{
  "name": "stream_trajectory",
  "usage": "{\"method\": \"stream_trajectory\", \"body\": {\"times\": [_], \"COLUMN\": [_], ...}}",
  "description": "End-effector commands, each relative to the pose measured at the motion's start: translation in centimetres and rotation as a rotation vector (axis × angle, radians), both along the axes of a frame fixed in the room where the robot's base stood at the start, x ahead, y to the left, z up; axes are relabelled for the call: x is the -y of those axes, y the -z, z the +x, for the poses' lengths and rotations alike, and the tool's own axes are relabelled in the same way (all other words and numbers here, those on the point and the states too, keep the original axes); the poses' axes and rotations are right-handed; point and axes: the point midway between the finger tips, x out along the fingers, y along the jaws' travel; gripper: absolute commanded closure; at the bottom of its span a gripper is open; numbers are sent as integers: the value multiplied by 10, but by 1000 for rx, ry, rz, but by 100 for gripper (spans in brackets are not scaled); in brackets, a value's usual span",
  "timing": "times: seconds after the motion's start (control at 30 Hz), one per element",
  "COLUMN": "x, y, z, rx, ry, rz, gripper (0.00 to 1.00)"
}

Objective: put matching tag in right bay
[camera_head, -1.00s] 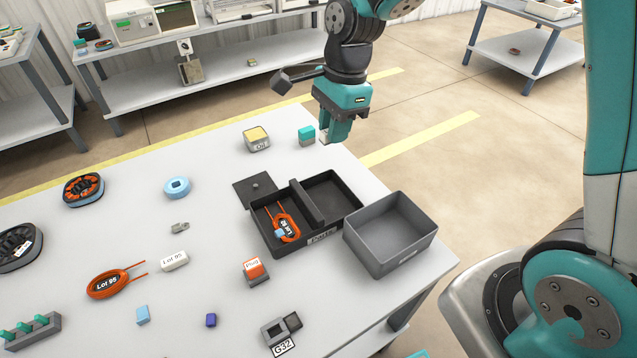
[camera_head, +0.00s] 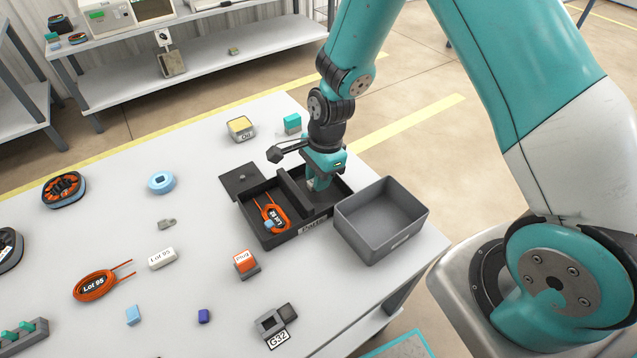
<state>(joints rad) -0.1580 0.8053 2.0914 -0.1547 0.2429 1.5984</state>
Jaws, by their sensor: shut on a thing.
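The dark parts box (camera_head: 284,238) has a left and a right bay split by a divider (camera_head: 294,190). An orange wire coil with a black lot label (camera_head: 279,214) and a light blue piece lies in the left bay. My gripper (camera_head: 318,187) points down into the right bay, shut on a small pale thing that the fingers mostly hide; I cannot read it. Whether it touches the floor is unclear. A white "Lot 95" tag (camera_head: 162,257) lies on the table, near an orange "Lot 95" coil (camera_head: 95,286).
A grey open bin (camera_head: 383,240) stands right against the box area. The flat dark lid (camera_head: 239,178) lies behind the box's left side. An orange-topped block (camera_head: 245,263), a "G32" fixture (camera_head: 277,323) and a yellow-topped "Oil" container (camera_head: 240,129) stand nearby.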

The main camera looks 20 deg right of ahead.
Motion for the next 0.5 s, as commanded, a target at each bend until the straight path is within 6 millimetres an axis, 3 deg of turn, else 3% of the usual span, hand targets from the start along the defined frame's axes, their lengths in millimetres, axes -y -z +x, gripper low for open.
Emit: {"method": "stream_trajectory", "body": {"times": [0.17, 0.5], "x": [0, 0], "y": [23, 27], "z": [0, 0], "rx": [-2, -1], "ry": [0, 0], "rz": [0, 0], "gripper": [100, 100]}}
